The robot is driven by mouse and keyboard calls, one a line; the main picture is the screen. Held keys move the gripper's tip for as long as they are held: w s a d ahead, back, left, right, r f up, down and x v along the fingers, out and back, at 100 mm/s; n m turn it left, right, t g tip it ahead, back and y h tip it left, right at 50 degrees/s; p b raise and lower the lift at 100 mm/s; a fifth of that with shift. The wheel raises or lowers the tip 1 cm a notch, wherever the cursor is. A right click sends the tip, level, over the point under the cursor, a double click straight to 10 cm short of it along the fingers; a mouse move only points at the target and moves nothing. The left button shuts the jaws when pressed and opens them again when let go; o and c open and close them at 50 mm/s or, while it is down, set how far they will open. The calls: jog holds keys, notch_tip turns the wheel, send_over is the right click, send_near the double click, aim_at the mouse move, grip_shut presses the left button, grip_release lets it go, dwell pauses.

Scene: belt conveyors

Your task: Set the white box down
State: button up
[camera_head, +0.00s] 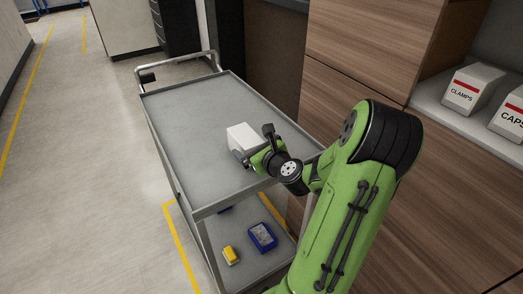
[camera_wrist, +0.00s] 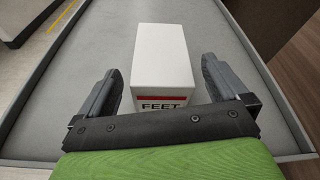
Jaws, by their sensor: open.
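The white box (camera_head: 243,137) rests on the grey top of a cart (camera_head: 190,130), near the cart's right side. In the wrist view the white box (camera_wrist: 162,62) stands between the two fingers, with a red stripe and the word FEET on its near face. My gripper (camera_head: 256,155) is at the box's near side. In the wrist view my gripper (camera_wrist: 161,88) is open, with a visible gap between each finger and the box. The lower part of the box's labelled face is hidden behind the gripper body.
The cart's lower shelf holds a blue bin (camera_head: 262,237) and a yellow item (camera_head: 230,255). White boxes labelled CLAMPS (camera_head: 472,87) and CAPS (camera_head: 510,115) stand on a shelf at right. Wooden panels (camera_head: 350,95) border the cart's right side. The cart top's left part is clear.

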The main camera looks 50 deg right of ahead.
jog(key=b+v, duration=0.3)
jog(key=v, duration=0.4)
jog(key=shift+s+d+f, duration=0.1)
jog(key=shift+s+d, duration=0.05)
jog(key=shift+s, duration=0.15)
jog(key=shift+s+a+r+b, duration=0.3)
jog(key=shift+s+a+b, duration=0.15)
jog(key=shift+b, duration=0.4)
